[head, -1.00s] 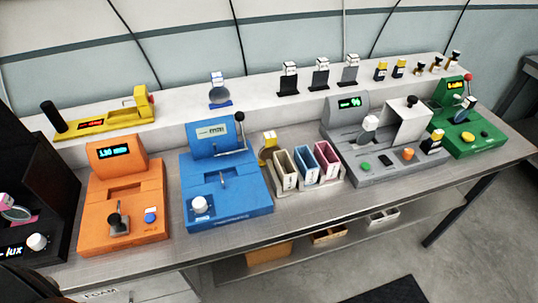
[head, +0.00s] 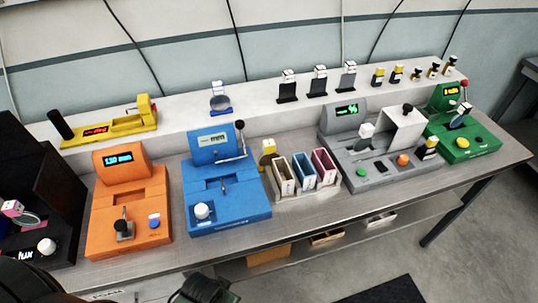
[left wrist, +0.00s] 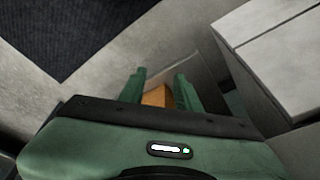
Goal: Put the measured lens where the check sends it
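Several mounted lenses stand about; I cannot tell which is the measured one. One with a blue base (head: 220,100) is on the raised shelf. A yellow-topped one (head: 268,152) stands beside the bins. A pink-mounted one (head: 13,209) is at the black lux device. Cream (head: 283,178), blue (head: 304,173) and pink (head: 325,166) bins stand mid-bench. My left gripper (left wrist: 158,85) is open, fingers apart, below the bench front. My right gripper is not in view.
Orange (head: 128,210) and blue (head: 228,190) devices with lit displays fill the bench's left half. Dark-plated holders (head: 319,87) and small bottles line the raised shelf (head: 250,111). Boxes (head: 329,234) sit on the lower shelf. The bench's front strip is clear.

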